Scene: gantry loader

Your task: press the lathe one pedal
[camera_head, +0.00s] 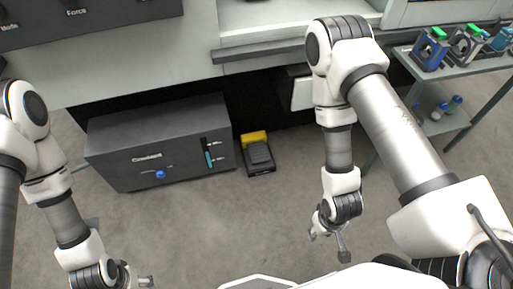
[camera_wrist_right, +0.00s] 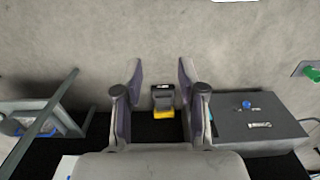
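The pedal (camera_head: 259,157) is a small dark foot pedal with a yellow back part, on the floor just right of the grey coolant box in the head view. In the right wrist view the pedal (camera_wrist_right: 163,99) shows between my fingers, farther off. My right gripper (camera_head: 329,243) hangs over the floor to the right of the pedal and nearer to me, apart from it. Its two fingers (camera_wrist_right: 160,85) are spread with nothing between them. My left gripper (camera_head: 138,281) is at the lower left edge, partly cut off; its finger opening is unclear.
The coolant box (camera_head: 160,145) stands left of the pedal, with a blue knob and level gauge. The machine front (camera_head: 270,38) overhangs behind it. A grey shelf cart (camera_head: 450,70) with several coloured parts stands at the right. The floor (camera_head: 225,215) in front of the pedal is clear.

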